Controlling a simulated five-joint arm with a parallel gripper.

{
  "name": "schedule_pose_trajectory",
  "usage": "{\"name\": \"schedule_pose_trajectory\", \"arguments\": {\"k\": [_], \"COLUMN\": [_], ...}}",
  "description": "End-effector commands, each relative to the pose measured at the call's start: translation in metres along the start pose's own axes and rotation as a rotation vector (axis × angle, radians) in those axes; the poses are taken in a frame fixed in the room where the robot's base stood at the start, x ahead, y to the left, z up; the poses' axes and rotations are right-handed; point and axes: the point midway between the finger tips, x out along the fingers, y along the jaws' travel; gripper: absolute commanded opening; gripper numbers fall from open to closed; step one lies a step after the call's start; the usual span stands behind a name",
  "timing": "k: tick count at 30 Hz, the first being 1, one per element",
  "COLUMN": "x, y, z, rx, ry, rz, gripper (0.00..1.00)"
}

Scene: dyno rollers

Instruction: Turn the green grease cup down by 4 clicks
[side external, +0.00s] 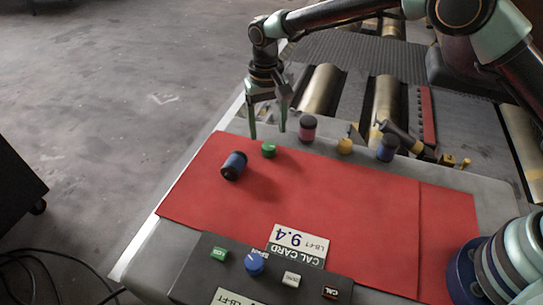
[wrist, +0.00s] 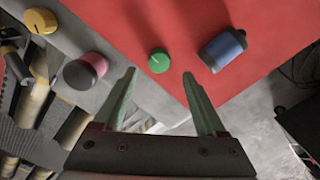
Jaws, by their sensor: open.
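The green grease cup (side external: 268,149) is a small round green cap at the back edge of the red mat. It also shows in the wrist view (wrist: 159,61), just beyond and between my fingertips. My gripper (side external: 268,134) is open and empty, its two green fingers pointing down above and slightly behind the cup. In the wrist view my gripper (wrist: 159,73) has a finger on either side of the cup's line, apart from it. A pointer line shows on the cup's top, but its exact setting is too small to read.
A blue-black cylinder (side external: 234,166) lies on the red mat (side external: 330,200) near the green cup. A pink-black cap (side external: 308,128), a yellow knob (side external: 344,146) and a blue cap (side external: 387,148) stand along the back. A dark control panel (side external: 200,275) with buttons and a card (side external: 298,243) is in front.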

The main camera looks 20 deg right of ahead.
Motion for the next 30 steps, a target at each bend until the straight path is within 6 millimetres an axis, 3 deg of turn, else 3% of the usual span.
{"name": "schedule_pose_trajectory", "arguments": {"k": [3, 10, 26, 30], "x": [-0.026, -0.061, -0.072, -0.090], "y": [-0.001, -0.001, 0.001, 0.013], "z": [-0.001, 0.000, 0.001, 0.000], "rx": [-0.001, -0.001, -0.001, -0.005], "ry": [0.004, 0.002, 0.001, 0.023], "rz": [-0.002, -0.001, -0.001, -0.014], "gripper": [0.73, 0.73, 0.73, 0.73]}}
